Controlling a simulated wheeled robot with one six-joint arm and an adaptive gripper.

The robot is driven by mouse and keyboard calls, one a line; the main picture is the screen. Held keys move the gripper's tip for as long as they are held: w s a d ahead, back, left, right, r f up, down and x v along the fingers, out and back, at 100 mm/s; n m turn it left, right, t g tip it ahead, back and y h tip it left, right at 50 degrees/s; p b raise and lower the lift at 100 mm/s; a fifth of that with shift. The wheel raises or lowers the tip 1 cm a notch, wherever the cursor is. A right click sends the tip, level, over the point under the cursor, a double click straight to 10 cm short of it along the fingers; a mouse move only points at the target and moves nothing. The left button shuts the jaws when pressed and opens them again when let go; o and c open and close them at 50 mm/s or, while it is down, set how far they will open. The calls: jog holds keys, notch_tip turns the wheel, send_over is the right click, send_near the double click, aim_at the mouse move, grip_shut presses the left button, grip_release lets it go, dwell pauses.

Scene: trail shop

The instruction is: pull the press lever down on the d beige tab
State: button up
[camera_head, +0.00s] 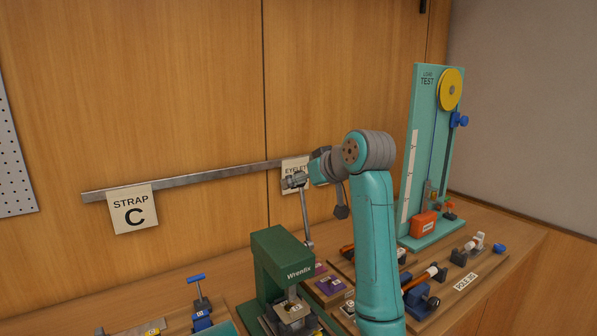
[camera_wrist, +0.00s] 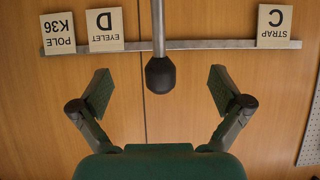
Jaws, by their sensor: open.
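The green press (camera_head: 275,262) stands on the bench in the head view, with its thin metal lever (camera_head: 306,215) rising steeply from it. A beige tab (camera_head: 294,312) with a small label lies at the press's front; its letter is too small to read. My gripper (camera_head: 318,195) is open high up by the lever's upper end. In the wrist view the lever's black knob (camera_wrist: 160,74) hangs between the two spread fingers of my gripper (camera_wrist: 162,82), with a gap on each side. In the head view my gripper partly hides the lever's top.
A teal load test stand (camera_head: 410,170) with a yellow wheel stands at the right. A metal rail (camera_head: 210,178) on the wooden wall carries cards, including strap C (camera_head: 132,209). Several small tools and parts lie on the bench around the press.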

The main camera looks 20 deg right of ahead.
aim_at(305, 205)
notch_tip(305, 205, up, 7)
dwell(1.1)
jog(key=shift+s+f, duration=0.1)
